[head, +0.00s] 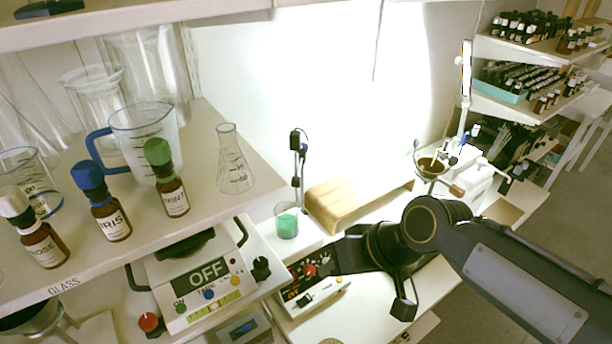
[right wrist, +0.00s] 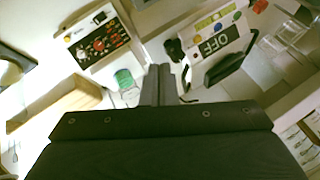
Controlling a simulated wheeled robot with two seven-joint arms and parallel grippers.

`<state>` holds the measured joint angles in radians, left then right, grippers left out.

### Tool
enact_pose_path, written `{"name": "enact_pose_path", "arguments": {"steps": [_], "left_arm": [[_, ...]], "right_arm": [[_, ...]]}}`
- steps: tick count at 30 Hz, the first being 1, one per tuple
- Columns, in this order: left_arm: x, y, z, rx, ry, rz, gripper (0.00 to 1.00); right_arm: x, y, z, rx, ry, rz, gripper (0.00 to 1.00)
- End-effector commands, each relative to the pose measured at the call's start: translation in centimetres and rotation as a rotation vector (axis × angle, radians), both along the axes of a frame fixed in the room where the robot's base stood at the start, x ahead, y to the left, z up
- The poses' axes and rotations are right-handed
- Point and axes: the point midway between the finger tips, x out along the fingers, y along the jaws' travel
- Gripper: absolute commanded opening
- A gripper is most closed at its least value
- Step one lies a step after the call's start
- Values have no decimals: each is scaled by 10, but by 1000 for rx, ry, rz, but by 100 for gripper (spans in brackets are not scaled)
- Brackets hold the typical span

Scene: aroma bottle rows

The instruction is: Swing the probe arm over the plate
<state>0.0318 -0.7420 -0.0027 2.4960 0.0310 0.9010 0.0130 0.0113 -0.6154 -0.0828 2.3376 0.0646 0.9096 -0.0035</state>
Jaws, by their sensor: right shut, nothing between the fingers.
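The thin upright stand with a black head, which looks like the probe arm (head: 298,150), rises behind the beaker in the head view. A beaker of green liquid (head: 287,222) stands just in front of it, on a pale top that may be the plate; I cannot tell its edges. The beaker also shows in the right wrist view (right wrist: 125,80). My right gripper (head: 322,262) is shut and empty, pointing left, close to the unit with a red-knobbed control panel (head: 300,290). Its closed fingers (right wrist: 158,72) show beside the beaker in the wrist view. My left gripper is not in view.
A balance reading OFF (head: 208,272) sits left of the control panel. Above it, a shelf (head: 240,205) holds bottles, a jug and a flask (head: 234,165). A stand with a brown-filled funnel (head: 430,168) is farther right.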

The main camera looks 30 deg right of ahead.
Motion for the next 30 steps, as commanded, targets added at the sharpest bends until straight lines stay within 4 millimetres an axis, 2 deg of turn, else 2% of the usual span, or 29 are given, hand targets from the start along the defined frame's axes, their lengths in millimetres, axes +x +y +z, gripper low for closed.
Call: {"name": "enact_pose_path", "arguments": {"steps": [8,11,15,19,21,24,30], "left_arm": [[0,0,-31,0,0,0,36],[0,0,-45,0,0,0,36],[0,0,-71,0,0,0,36],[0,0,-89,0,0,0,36],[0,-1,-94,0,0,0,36],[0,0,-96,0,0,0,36],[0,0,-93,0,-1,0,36]], "right_arm": [[65,-43,7,70,-9,-84,0],[98,-69,6,85,-15,-132,0],[158,-118,-3,76,-26,-221,0],[208,-159,-11,31,-44,-287,0],[225,-172,-12,8,-54,-307,0],[238,-182,-11,-15,-63,-322,0],[252,-182,-20,-20,-63,-326,0]]}}
